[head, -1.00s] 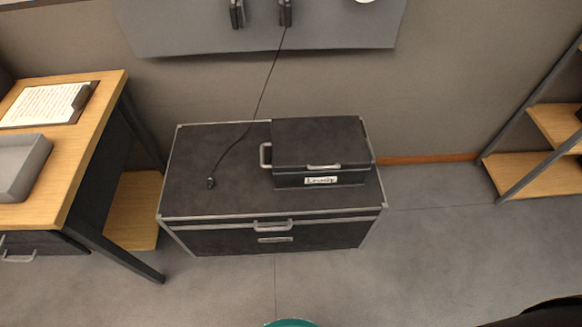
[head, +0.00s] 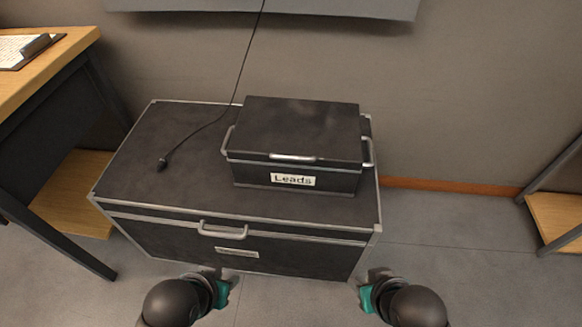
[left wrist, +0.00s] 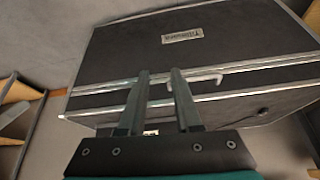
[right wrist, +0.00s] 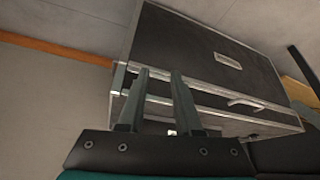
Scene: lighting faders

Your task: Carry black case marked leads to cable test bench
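The black case marked Leads (head: 296,133) sits closed and upright on top of a larger black trunk (head: 165,205). It has a grey handle on its left end (head: 227,139), one on its right end (head: 369,153) and one at the front. My left gripper (head: 228,275) is low in front of the trunk; my right gripper (head: 366,275) is low near the trunk's front right corner. Both are apart from the case. The wrist views show a gap between the fingers of the left gripper (left wrist: 160,75) and of the right gripper (right wrist: 159,75), with nothing held.
A black cable (head: 205,128) hangs down the wall and ends in a plug on the trunk's top, left of the case. A wooden table (head: 45,50) with a clipboard stands at the left. A wooden shelf (head: 556,215) stands at the right. Grey floor is open right of the trunk.

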